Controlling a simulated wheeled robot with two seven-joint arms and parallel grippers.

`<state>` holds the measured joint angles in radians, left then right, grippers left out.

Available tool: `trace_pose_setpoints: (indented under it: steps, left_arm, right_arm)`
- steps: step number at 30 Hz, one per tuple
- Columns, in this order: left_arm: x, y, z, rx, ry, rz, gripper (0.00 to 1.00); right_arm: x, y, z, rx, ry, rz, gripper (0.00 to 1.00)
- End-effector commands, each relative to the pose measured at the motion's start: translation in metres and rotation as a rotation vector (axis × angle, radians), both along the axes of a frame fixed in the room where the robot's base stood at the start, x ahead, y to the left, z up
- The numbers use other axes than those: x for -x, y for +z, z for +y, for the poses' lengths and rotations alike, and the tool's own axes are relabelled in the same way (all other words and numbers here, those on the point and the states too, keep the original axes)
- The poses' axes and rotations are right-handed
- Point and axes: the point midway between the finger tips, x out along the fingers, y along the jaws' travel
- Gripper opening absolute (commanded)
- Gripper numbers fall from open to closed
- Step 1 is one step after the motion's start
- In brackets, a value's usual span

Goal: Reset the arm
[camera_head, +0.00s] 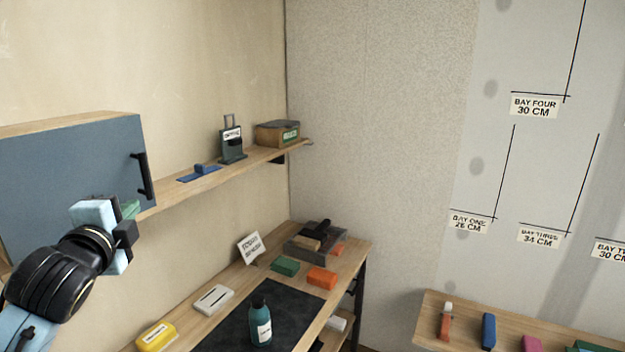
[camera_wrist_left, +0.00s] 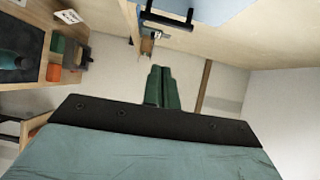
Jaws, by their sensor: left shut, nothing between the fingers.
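My left gripper (camera_head: 131,209) is raised at the left of the head view, in front of the blue-grey cabinet door (camera_head: 75,165) and below its black handle (camera_head: 142,176). Its green fingers (camera_wrist_left: 163,88) show together in the left wrist view, shut with nothing between them. In the wrist view a black handle (camera_wrist_left: 166,19) lies beyond the fingertips, apart from them. My right gripper is not in view.
A wall shelf (camera_head: 220,172) holds a dark stand (camera_head: 232,145) and a box (camera_head: 277,134). The workbench (camera_head: 345,255) below carries a bottle (camera_head: 260,323), a tray (camera_head: 315,242) and several blocks. Another shelf (camera_head: 428,318) with small coloured items stands at lower right.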

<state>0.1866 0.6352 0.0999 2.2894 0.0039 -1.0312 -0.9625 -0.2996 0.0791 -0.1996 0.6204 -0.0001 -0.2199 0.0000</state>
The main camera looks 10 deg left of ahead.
Motion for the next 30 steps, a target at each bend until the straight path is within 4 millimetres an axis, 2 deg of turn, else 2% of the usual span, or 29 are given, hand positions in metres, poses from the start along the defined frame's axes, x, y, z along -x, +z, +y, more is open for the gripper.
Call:
trace_pose_setpoints:
  steps: [2, 5, 8, 9, 12, 15, 18, 21, 27, 30]
  left_arm:
    - [0.003, -0.023, -0.007, 0.057, -0.003, 0.042, 0.00]
    - [0.014, -0.074, -0.023, 0.198, 0.003, 0.137, 0.00]
    - [0.039, -0.140, -0.046, 0.398, 0.036, 0.270, 0.00]
    - [0.052, -0.167, -0.056, 0.484, 0.060, 0.326, 0.00]
    - [0.093, -0.225, -0.083, 0.689, 0.141, 0.462, 0.00]
    - [0.136, -0.270, -0.108, 0.867, 0.242, 0.580, 0.00]
    - [0.176, -0.301, -0.129, 1.009, 0.348, 0.675, 0.00]
    - [0.214, -0.322, -0.148, 1.124, 0.455, 0.753, 0.00]
    - [0.283, -0.350, -0.182, 1.310, 0.682, 0.881, 0.00]
    - [0.270, -0.387, -0.180, 1.292, 0.677, 0.882, 0.00]
  right_arm:
    - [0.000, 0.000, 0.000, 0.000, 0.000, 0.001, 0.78]
    - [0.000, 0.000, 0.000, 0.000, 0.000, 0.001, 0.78]
    - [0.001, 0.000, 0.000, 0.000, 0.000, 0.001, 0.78]
    - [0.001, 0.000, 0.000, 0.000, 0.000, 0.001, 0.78]
    - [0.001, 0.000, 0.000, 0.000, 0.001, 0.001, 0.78]
    - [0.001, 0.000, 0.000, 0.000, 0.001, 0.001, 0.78]
    - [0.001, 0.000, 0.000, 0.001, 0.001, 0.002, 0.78]
    - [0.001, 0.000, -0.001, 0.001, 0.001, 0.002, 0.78]
    - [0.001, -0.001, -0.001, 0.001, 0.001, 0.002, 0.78]
    - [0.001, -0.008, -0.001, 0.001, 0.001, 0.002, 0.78]
